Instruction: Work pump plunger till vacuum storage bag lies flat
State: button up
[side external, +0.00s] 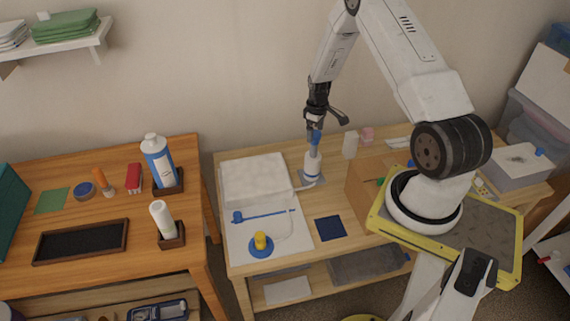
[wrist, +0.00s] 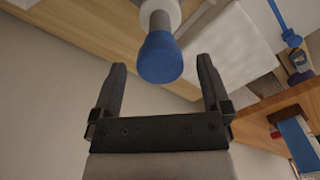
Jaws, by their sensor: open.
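The pump (side external: 312,168) stands upright on the table, with a white body and a blue plunger handle (side external: 315,138) on top. My gripper (side external: 318,116) is just above the pump, pointing down. In the wrist view the open fingers (wrist: 160,85) have the blue handle (wrist: 160,57) near their tips, between and slightly beyond them. The fingers do not touch it there. The white storage bag (side external: 254,180) lies on the table left of the pump. It looks puffed up, like a thick cushion.
A blue-and-yellow round piece (side external: 261,244) and a blue bar (side external: 265,215) lie on the white sheet in front of the bag. A dark blue square (side external: 330,228) lies nearby. A cardboard box (side external: 366,187) stands right of the pump, with a white bottle (side external: 350,145) behind.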

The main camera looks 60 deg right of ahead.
jog(key=shift+r, duration=3.7)
jog(key=shift+r, duration=0.1)
